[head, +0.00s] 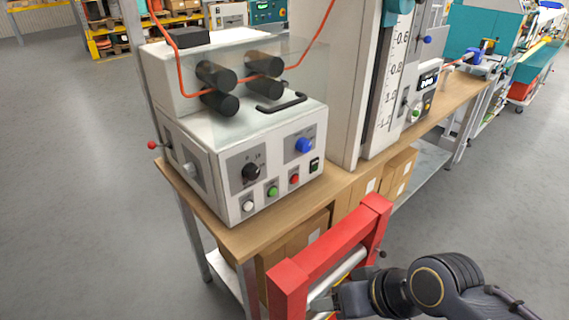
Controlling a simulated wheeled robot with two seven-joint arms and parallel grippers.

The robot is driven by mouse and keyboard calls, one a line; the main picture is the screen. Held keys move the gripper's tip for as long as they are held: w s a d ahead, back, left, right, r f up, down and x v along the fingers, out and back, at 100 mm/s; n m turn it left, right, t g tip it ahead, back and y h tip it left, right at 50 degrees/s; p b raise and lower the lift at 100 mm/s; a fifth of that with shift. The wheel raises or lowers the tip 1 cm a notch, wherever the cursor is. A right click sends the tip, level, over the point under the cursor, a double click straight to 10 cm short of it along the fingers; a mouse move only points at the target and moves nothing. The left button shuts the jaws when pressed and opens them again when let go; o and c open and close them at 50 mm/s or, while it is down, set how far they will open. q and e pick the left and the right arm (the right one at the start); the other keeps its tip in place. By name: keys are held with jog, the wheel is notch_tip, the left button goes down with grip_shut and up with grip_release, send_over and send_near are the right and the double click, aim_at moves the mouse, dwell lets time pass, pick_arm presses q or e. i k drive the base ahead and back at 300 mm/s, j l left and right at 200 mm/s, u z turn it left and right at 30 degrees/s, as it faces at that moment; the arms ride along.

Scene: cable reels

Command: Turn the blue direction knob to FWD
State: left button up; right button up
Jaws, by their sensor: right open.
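The blue direction knob (304,146) sits on a grey plate at the upper right of the front panel of a white machine (210,165). Its pointer and label are too small to read. My right gripper (322,302) is at the bottom of the head view, low in front of the bench and well below the knob, apart from it. It is open, and nothing shows held in it; its fingers are partly hidden beside a red frame. My left gripper is not in view.
A red frame (330,245) with a pale roller stands between my right arm and the bench (265,215). A black knob (251,171) and several push buttons share the panel. An orange cable (181,70) runs through black rollers on top. A scaled column (365,80) stands right.

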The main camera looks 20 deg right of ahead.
aim_at(303, 145)
jog(key=i+l, duration=0.1)
jog(key=l, duration=0.35)
jog(key=i+l, duration=0.1)
jog(key=l, duration=0.35)
jog(key=i+l, duration=0.1)
jog(key=l, duration=0.4)
jog(key=i+l, duration=0.1)
jog(key=l, duration=0.35)
jog(key=u, duration=0.05)
